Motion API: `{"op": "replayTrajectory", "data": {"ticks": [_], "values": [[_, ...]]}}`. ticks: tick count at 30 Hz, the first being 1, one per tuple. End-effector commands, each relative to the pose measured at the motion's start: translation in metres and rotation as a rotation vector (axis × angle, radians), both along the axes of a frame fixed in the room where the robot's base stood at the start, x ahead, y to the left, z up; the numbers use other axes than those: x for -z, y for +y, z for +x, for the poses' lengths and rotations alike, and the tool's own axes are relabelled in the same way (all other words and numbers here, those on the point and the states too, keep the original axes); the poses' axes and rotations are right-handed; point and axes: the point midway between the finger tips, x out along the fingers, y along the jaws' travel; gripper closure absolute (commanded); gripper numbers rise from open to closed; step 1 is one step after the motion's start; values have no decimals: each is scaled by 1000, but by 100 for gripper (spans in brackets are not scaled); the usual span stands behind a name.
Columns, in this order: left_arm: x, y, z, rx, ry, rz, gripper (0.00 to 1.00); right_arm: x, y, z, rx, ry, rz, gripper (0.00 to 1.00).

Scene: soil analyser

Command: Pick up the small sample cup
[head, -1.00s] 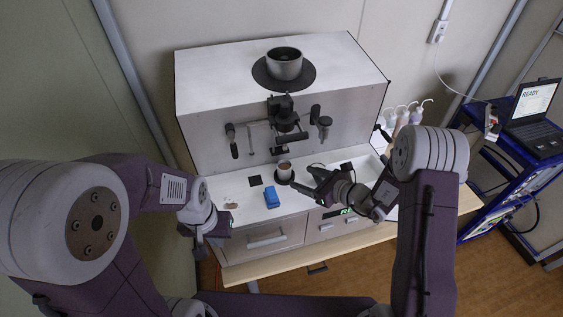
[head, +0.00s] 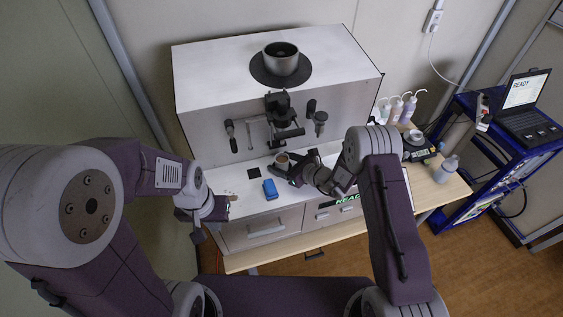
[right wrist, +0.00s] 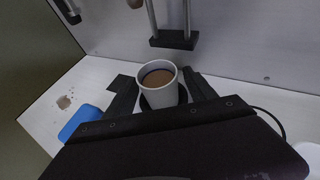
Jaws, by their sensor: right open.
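The small sample cup (head: 281,159) is white and holds brown material. It stands upright on a dark round pad on the white worktop. In the right wrist view the cup (right wrist: 158,95) sits between the two black fingers of my right gripper (right wrist: 160,92), which is open around it. I cannot tell whether either finger touches it. In the head view my right gripper (head: 283,169) comes in from the right and partly hides the cup. My left gripper (head: 222,208) is at the left front edge of the worktop, away from the cup; its fingers are too small to read.
A blue block (head: 270,189) lies left of the cup; it also shows in the right wrist view (right wrist: 80,122). A brown spill (right wrist: 65,102) lies further left. The analyser (head: 230,100) stands behind, with tools hanging from its front. Bottles (head: 397,108) stand to the right.

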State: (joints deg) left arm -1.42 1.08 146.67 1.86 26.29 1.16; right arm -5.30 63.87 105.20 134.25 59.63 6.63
Motion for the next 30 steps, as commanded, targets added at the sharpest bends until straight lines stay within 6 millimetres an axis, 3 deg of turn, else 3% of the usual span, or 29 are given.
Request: {"op": "replayTrajectory", "data": {"ticks": [2,9,21,30], "values": [[1,0,0,0,0,0,100,0,0,0,0,0,0,36],[1,0,0,0,0,0,100,0,0,0,0,0,0,100],[2,0,0,0,0,0,100,-3,0,0,0,0,0,100],[12,0,0,0,0,0,100,-24,0,0,-1,-3,0,100]]}}
